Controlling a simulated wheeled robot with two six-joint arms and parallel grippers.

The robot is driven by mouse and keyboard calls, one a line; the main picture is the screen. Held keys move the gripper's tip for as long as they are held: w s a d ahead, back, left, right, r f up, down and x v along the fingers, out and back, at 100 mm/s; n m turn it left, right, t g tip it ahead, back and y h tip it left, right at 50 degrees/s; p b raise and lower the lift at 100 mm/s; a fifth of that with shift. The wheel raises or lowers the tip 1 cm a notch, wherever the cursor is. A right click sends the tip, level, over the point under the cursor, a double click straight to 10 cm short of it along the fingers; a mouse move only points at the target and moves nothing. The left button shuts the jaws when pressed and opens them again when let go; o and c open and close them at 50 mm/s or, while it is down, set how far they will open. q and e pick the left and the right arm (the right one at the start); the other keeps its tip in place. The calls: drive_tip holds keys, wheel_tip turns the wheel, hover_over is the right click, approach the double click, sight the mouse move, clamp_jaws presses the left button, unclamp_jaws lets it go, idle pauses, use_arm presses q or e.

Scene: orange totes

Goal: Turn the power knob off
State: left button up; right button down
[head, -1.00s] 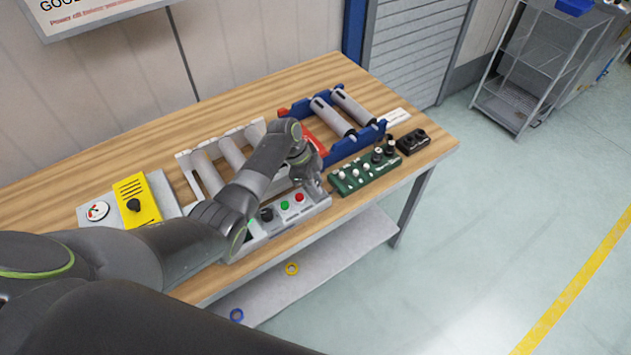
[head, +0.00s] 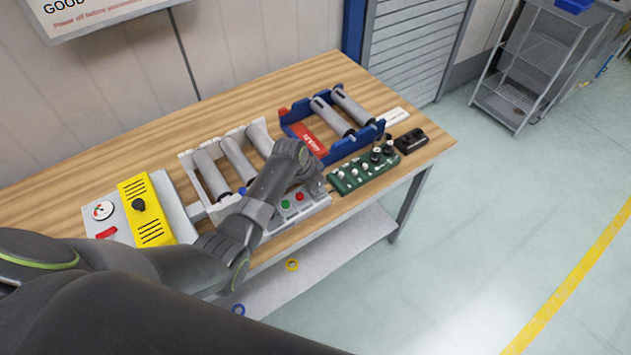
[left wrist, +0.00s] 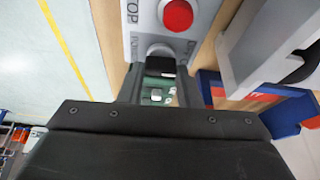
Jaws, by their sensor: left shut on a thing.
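A grey control box (head: 301,207) with a green button (head: 286,204) and a red button (head: 299,196) stands at the table's front edge. My left gripper (head: 316,186) reaches down to the box's right end, just past the red button. In the left wrist view the red button (left wrist: 177,14) lies beside the letters "TOP" and a silver round base (left wrist: 160,50). A dark knob-like piece (left wrist: 160,66) sits between the fingers of my left gripper (left wrist: 160,78), which is shut on it. Its marking and turn angle are hidden. My right gripper is not in view.
A green box with several knobs (head: 362,172) stands just right of the gripper, with a small black box (head: 411,140) beyond. A blue roller frame (head: 352,149) and a white roller frame (head: 191,170) lie behind. A yellow panel with a black knob (head: 139,205) is at left.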

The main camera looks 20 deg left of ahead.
use_arm(q)
drive_tip(key=n+y, duration=0.1)
drive_tip(key=n, duration=0.3)
drive_tip(key=shift+d+t+y, duration=0.1)
drive_tip(key=shift+t+y, duration=0.3)
drive_tip(key=shift+n+y, duration=0.7)
drive_tip(key=shift+n, duration=1.4)
drive_tip(key=o, duration=1)
drive_tip(key=shift+r, duration=0.1)
